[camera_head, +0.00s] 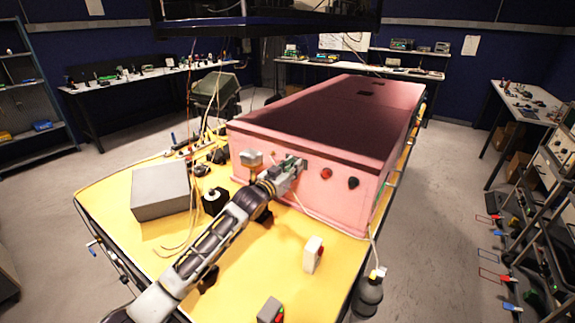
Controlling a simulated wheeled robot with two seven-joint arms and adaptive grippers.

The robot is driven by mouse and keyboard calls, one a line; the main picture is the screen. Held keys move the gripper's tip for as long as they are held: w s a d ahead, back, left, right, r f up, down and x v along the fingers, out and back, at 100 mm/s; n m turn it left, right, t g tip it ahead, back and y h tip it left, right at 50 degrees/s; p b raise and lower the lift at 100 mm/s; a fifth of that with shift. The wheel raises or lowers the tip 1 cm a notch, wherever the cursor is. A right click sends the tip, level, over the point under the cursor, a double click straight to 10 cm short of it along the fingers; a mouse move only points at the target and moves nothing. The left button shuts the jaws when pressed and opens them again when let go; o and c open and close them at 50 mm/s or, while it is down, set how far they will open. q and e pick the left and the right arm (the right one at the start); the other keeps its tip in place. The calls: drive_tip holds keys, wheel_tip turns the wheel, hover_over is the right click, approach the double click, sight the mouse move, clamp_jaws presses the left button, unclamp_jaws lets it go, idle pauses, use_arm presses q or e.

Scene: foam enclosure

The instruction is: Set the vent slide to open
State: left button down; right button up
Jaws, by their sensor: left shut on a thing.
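A long pink foam enclosure (345,199) with a dark red top stands on the yellow table. My left arm reaches in from the lower left, and my left gripper (296,166) is at the enclosure's front face. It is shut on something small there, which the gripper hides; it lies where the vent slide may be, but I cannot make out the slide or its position. A red knob (326,173) and a dark knob (353,183) are on the same face, right of the gripper. My right gripper is not in view.
A grey box (160,191) and a small black block (214,201) stand left on the yellow table (240,290). A white switch box (313,254) and another small box (270,310) are near the front. A dark bottle (369,295) is by the right edge.

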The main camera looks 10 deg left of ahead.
use_arm(q)
drive_tip(key=shift+s+d, duration=0.3)
drive_tip(key=shift+d, duration=0.5)
drive_tip(key=c, duration=1.3)
unclamp_jaws()
drive_tip(key=shift+s+d, duration=0.1)
drive_tip(key=shift+d, duration=0.05)
drive_tip(key=shift+v, duration=5.95)
drive_tip(key=shift+f, duration=0.1)
